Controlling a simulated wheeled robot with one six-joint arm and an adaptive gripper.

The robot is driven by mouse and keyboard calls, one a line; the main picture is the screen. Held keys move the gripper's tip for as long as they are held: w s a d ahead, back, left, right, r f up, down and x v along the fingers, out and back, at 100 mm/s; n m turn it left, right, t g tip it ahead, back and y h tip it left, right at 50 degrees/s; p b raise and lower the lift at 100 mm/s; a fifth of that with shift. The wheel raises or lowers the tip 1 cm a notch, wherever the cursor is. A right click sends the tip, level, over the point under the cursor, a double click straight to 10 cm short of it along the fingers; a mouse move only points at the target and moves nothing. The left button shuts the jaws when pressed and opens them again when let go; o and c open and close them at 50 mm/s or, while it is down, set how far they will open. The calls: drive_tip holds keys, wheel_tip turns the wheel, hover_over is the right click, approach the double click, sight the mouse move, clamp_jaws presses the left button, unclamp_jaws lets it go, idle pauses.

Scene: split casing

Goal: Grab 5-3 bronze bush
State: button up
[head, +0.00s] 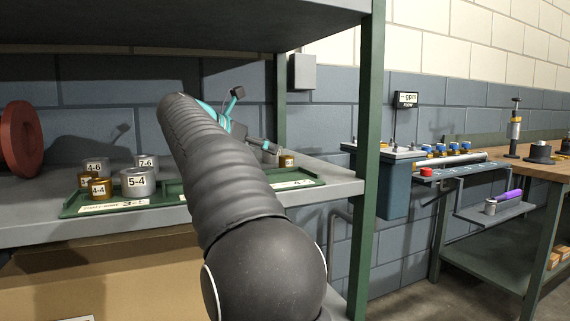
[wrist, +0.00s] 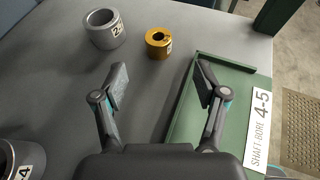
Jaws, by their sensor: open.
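A small bronze bush (wrist: 158,42) stands upright on the grey shelf in the wrist view, its label turned away and too small to read. It also shows in the head view (head: 287,160), near the right part of the shelf. I cannot tell if it is the 5-3 one. My gripper (wrist: 162,82) is open and empty, its fingers apart, with the bush beyond the fingertips and between their lines. In the head view my gripper (head: 250,120) is partly hidden behind my arm. Two other bronze bushes stand at the left, one marked 4-4 (head: 100,188), another (head: 84,180) with an unclear label.
A grey ring (wrist: 103,30) stands left of the bush. A green tray (wrist: 182,105) labelled shaft bore 4-5 lies at the right, near the shelf edge. Grey rings 5-4 (head: 138,183), 4-6 (head: 96,165) and 7-6 (head: 146,163) stand left. A green post (head: 369,150) rises at the right.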

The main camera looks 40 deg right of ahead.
sight(284, 156)
drive_tip(key=x, duration=0.9)
drive_tip(key=shift+w+d, duration=0.2)
drive_tip(key=shift+d, duration=0.1)
clamp_jaws()
